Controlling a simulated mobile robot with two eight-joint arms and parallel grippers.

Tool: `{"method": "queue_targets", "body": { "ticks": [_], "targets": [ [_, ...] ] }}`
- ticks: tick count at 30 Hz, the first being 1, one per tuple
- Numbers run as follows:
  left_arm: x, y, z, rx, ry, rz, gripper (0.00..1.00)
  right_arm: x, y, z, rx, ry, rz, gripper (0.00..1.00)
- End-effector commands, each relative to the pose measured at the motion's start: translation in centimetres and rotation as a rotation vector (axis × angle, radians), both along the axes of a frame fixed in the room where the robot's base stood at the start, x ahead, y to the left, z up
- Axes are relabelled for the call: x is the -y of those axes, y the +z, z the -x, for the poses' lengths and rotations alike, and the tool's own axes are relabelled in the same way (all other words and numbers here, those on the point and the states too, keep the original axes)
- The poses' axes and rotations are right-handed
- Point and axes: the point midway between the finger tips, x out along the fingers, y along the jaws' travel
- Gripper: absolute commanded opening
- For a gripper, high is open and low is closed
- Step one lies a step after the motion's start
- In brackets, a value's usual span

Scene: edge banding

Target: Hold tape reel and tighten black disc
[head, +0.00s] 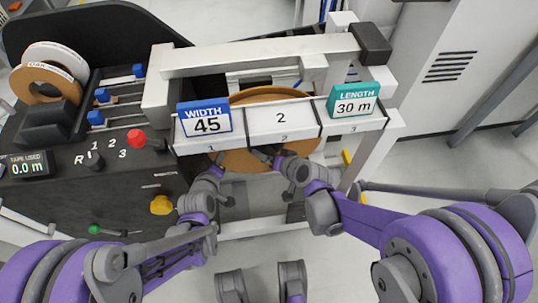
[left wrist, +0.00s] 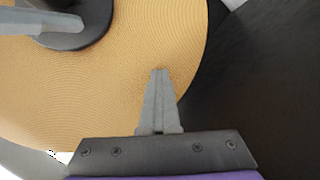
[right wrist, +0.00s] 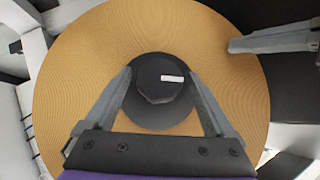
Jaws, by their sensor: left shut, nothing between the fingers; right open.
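The tan tape reel (head: 240,160) stands partly behind the numbered boxes in the head view. Its wound face fills much of the left wrist view (left wrist: 110,95) and the right wrist view (right wrist: 85,70). The black disc (right wrist: 150,72), faceted with a white mark, sits at the reel's centre; part of it shows in the left wrist view (left wrist: 85,38). My right gripper (right wrist: 160,76) is open, with one finger on each side of the disc; contact cannot be told. My left gripper (left wrist: 159,72) is shut and empty, its fingertips over the reel's face near the rim.
Boxes numbered 1 to 3, with a blue WIDTH 45 sign (head: 204,118) and a teal LENGTH 30 m sign (head: 354,103), stand above the grippers. A dark control panel (head: 85,195) with a red knob (head: 136,138) and a yellow knob (head: 161,205) lies left.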

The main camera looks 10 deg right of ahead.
Motion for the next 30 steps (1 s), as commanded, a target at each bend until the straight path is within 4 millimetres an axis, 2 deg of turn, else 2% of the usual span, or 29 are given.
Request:
{"method": "queue_targets", "body": {
  "ticks": [4, 18, 30],
  "targets": [
    [-0.08, 0.12, -0.39, 0.007, 0.004, 0.001, 0.00, 0.00, 0.00, 0.01, 0.000, 0.000, 0.000, 0.89],
    [-0.07, 0.12, -0.40, 0.007, 0.004, 0.001, 0.00, -0.04, 0.04, 0.01, 0.000, 0.001, -0.001, 0.07],
    [-0.04, 0.12, -0.39, 0.007, 0.004, 0.001, 0.00, 0.08, -0.14, -0.01, -0.004, -0.001, -0.090, 0.06]
  ]
}}
